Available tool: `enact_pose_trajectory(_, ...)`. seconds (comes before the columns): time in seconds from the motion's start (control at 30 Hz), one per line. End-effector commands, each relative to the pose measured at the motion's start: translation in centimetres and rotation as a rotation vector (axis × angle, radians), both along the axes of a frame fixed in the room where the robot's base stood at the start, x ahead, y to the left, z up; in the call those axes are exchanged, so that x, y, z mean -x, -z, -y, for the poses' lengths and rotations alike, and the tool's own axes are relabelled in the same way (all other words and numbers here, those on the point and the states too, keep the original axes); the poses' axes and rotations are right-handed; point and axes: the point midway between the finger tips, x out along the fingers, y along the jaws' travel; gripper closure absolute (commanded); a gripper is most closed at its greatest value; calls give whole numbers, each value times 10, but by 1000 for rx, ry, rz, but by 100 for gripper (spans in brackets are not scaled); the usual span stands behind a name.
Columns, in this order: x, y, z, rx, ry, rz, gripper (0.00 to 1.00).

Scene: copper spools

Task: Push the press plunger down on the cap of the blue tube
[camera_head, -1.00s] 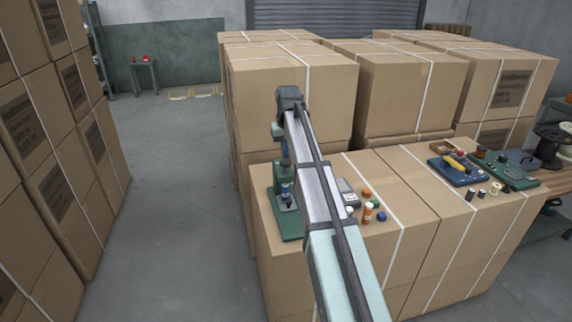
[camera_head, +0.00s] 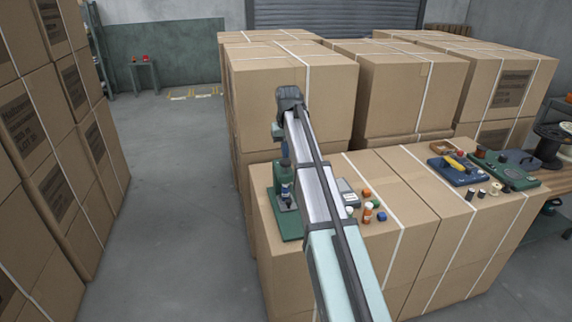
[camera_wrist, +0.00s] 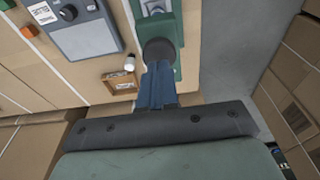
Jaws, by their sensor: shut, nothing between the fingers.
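The green press (camera_head: 290,226) stands at the left end of the near cardboard boxes, partly behind my arm. The blue tube (camera_head: 287,191) shows upright in the press; its cap is hard to make out. In the wrist view, the round dark plunger top (camera_wrist: 158,49) lies just beyond my fingertips, with the green press body (camera_wrist: 166,22) around it. My gripper (camera_wrist: 157,76) is shut and empty, its fingertips at the near edge of the plunger top. I cannot tell whether they touch it.
A grey device with a dial (camera_wrist: 88,35) sits beside the press, with small coloured caps and bottles (camera_head: 368,212) near it. A small wooden frame (camera_wrist: 119,81) lies close to my gripper in the wrist view. Tall cartons (camera_head: 290,85) rise behind; open floor (camera_head: 180,210) is left.

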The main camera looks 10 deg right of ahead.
Motion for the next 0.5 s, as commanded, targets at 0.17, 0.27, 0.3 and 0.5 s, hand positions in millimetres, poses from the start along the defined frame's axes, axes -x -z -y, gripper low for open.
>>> enact_pose_trajectory(0.17, 0, 3, 0, 0, 0, 0, 100)
enact_pose_trajectory(0.27, 0, 4, 0, 0, 0, 0, 100)
enact_pose_trajectory(0.3, 0, 5, 0, 0, 0, 0, 100)
enact_pose_trajectory(0.5, 0, 8, 0, 0, 0, 0, 100)
